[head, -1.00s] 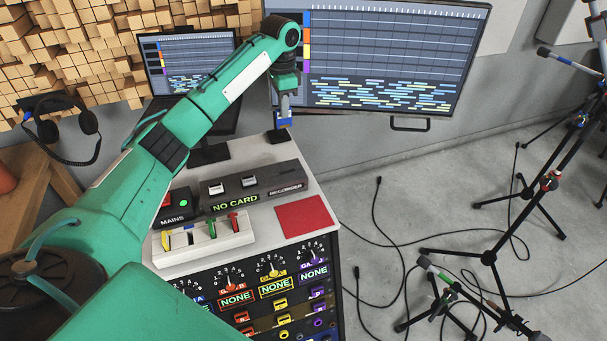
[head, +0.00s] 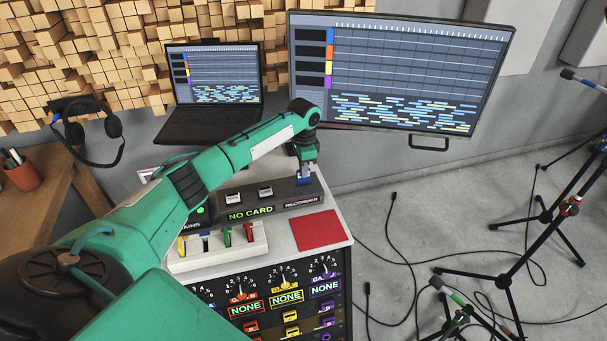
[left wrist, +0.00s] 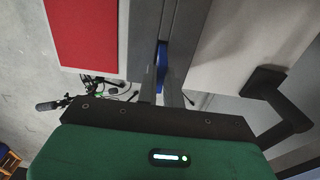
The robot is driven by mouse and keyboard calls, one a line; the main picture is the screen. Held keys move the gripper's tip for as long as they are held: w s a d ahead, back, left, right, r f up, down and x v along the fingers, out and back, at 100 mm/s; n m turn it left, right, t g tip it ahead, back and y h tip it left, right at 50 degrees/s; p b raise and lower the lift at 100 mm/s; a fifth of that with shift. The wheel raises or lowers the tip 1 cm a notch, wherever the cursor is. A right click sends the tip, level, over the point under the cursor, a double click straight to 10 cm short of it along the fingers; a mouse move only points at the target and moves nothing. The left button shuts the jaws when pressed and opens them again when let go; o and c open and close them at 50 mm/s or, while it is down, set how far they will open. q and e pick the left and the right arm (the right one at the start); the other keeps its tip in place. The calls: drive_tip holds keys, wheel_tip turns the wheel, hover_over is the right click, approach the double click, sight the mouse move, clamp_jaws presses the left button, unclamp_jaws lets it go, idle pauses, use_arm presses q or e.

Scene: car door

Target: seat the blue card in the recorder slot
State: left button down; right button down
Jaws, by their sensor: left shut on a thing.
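The dark grey recorder (head: 270,204) sits on top of the white console, and its display reads NO CARD. My left gripper (head: 306,173) is at the right end of the recorder's top, pointing down. It is shut on the blue card (head: 304,181), of which only a small part shows below the fingers. In the left wrist view, the card (left wrist: 161,66) is an upright blue strip between the fingertips (left wrist: 161,88), beside the grey recorder body (left wrist: 183,35). The slot is hidden, and I cannot tell whether the card touches it. My right gripper is not in view.
A red mat (head: 318,230) lies right of the recorder's front. A white rack (head: 218,247) with several coloured cards stands in front of it. A large monitor (head: 400,75) and a laptop (head: 212,85) stand behind. Microphone stands and cables occupy the floor at right.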

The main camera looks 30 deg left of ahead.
sight(303, 184)
use_arm(q)
drive_tip(key=shift+f, duration=1.4)
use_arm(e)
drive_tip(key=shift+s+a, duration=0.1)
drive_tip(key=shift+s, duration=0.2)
use_arm(q)
drive_tip(key=c, duration=1.5)
unclamp_jaws()
drive_tip(key=shift+f, duration=0.15)
drive_tip(key=shift+c, duration=0.2)
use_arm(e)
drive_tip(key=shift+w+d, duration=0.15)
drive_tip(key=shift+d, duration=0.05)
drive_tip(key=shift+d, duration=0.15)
